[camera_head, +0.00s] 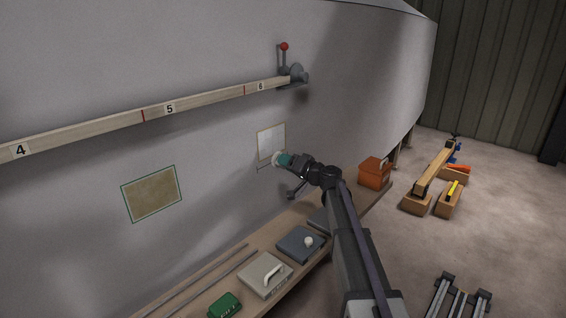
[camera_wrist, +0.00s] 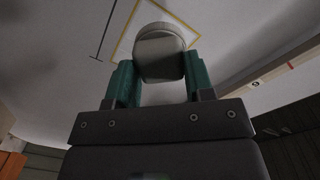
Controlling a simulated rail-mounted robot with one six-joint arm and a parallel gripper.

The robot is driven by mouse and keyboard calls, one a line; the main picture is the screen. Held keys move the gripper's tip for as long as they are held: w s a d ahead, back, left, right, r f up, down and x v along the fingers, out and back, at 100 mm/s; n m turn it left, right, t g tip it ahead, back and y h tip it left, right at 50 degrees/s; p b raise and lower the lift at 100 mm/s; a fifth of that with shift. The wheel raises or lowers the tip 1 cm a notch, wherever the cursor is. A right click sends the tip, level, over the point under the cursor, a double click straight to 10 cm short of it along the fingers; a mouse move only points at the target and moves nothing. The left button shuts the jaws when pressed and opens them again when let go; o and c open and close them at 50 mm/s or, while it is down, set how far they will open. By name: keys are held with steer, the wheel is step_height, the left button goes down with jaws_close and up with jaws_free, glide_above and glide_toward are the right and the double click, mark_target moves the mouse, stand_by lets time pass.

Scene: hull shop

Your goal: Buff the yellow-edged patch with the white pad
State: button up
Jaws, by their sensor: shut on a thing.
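My gripper (camera_head: 284,160) is raised against the grey hull wall, with its teal fingers shut on the white pad (camera_head: 275,158). In the wrist view the round pad (camera_wrist: 160,54) sits between the two teal fingers (camera_wrist: 160,80). The yellow-edged patch (camera_head: 270,138) is a pale rectangle on the hull, and the pad is at its lower edge in the head view. In the wrist view part of the patch's yellow edge (camera_wrist: 182,22) shows behind the pad, which hides some of it. I cannot tell whether the pad touches the hull.
A green-edged brown patch (camera_head: 151,194) is farther left. A numbered batten (camera_head: 200,109) and a red-knobbed lever (camera_head: 284,58) are above. The bench below holds a pale handled block (camera_head: 258,282), a blue-grey knobbed block (camera_head: 293,244), a green block (camera_head: 224,305) and an orange box (camera_head: 374,174).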

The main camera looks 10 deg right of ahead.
steer(key=shift+v, duration=1.3)
steer(key=shift+f, duration=0.1)
steer(key=v, duration=0.4)
